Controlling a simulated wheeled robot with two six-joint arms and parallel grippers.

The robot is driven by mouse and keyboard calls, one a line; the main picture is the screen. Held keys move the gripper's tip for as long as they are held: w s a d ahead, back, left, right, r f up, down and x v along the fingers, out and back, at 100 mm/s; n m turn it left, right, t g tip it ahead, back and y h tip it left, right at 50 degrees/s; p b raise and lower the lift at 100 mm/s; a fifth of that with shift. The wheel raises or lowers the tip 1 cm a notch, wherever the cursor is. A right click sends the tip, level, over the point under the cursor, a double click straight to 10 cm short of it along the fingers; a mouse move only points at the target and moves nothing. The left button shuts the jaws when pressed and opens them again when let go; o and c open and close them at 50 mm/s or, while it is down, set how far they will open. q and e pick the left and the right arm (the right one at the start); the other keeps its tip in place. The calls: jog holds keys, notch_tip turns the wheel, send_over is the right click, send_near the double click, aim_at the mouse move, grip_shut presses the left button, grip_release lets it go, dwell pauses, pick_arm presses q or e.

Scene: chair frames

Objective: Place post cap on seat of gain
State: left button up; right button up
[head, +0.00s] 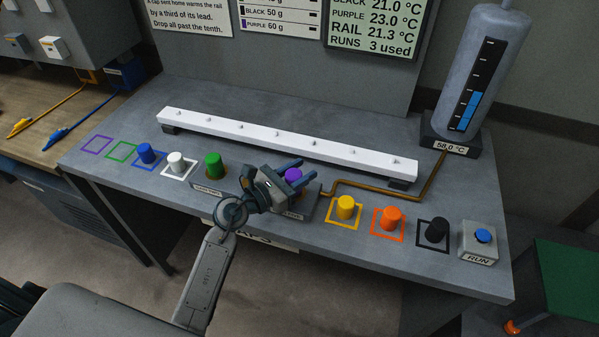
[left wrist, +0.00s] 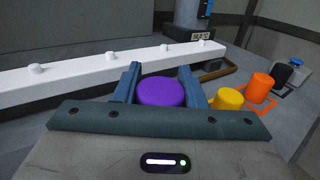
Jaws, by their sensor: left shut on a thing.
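My left gripper (head: 301,173) is shut on a purple cap (head: 293,176). The cap also shows between the two blue fingers in the left wrist view (left wrist: 160,91). The gripper is over a low grey block (head: 312,207) with a front label, mostly hidden by the arm, joined by a copper pipe. I cannot tell whether the cap touches that block. A green cap (head: 213,165) sits on another labelled seat to the left; neither label is readable. Blue (head: 146,154), white (head: 176,162), yellow (head: 346,207), orange (head: 388,218) and black (head: 436,230) caps stand at coloured outlines. My right gripper is out of view.
A white rail (head: 285,142) with small studs lies behind the caps. The copper pipe (head: 400,197) runs to a grey tank (head: 488,75) reading 58.0 °C. A blue RUN button (head: 483,236) is at the right. The purple outline (head: 97,145) and green outline (head: 123,152) are empty.

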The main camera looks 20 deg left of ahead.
pick_arm(q)
jog(key=shift+f, duration=0.45)
jog(key=shift+f, duration=0.1)
jog(key=o, duration=1)
